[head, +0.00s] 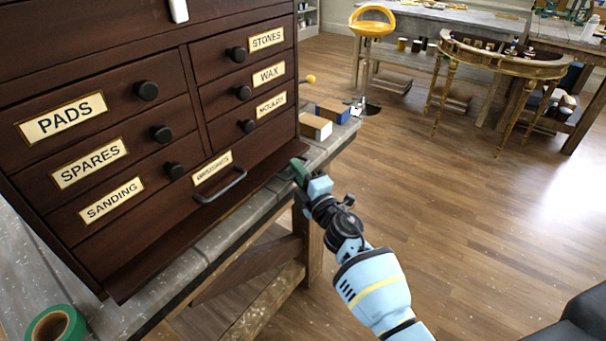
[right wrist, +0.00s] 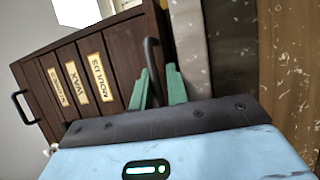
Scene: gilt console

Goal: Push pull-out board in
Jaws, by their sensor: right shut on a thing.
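The pull-out board (head: 170,259) is a thin dark wooden slab at the foot of the dark cabinet. It sticks out in front of the lowest drawer, just above the bench top. My right gripper (head: 299,170) comes in from the lower right and is at the board's right front corner. My left gripper is not in view.
The lowest drawer's black bail handle (head: 221,188) hangs over the board, left of my gripper. Small boxes (head: 315,126) stand right of the cabinet. A green tape roll (head: 56,327) lies on the bench (head: 215,240). Open wooden floor (head: 460,230) lies to the right.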

